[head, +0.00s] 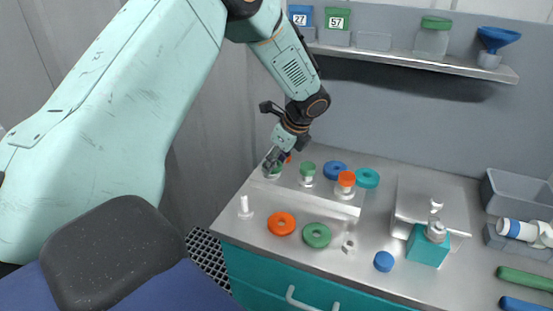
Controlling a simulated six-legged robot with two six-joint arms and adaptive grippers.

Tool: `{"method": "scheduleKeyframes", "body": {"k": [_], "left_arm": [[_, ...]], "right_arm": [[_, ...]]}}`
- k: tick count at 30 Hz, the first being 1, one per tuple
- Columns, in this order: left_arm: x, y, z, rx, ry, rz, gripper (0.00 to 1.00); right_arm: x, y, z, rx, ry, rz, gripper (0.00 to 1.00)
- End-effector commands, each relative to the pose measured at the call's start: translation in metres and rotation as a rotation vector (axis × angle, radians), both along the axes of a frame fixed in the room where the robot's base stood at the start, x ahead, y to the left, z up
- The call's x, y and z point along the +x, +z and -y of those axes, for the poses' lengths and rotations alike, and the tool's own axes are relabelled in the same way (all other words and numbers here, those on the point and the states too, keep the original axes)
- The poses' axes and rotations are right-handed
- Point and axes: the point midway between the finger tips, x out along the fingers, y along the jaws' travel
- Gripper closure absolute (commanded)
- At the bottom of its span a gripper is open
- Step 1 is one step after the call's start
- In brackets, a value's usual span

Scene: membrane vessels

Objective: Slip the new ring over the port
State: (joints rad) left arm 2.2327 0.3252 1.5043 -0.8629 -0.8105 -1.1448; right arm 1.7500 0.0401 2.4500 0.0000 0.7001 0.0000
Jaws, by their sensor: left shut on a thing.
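My left gripper (273,162) reaches down to the back left of the bench and is shut on a small green piece (277,170) at the left end of a raised metal block (325,200). Its fingers partly hide that piece, so I cannot tell whether it is a ring or a cap. On the block stand a green-topped white port (307,170) and an orange-topped one (346,180). My right gripper is not in view.
A white peg (245,208) stands at the front left. A teal block (427,248), a blue cap (384,261) and a grey bin (515,195) are to the right. A shelf (420,60) with containers hangs above the back.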

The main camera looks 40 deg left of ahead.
Motion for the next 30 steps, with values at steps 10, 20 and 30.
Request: {"method": "scheduleKeyframes", "body": {"k": [10,20,30], "left_arm": [[0.0,-0.0003,-0.0001,0.0,0.0,0.0,0.66],[0.0,-0.0027,-0.0002,0.0,0.0,0.0,0.66],[-0.0003,-0.0042,-0.0001,0.0,0.0,-0.001,0.44]], "right_arm": [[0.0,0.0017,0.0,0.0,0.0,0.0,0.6],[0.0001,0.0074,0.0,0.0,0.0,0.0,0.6],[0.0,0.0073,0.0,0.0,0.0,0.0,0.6]]}}
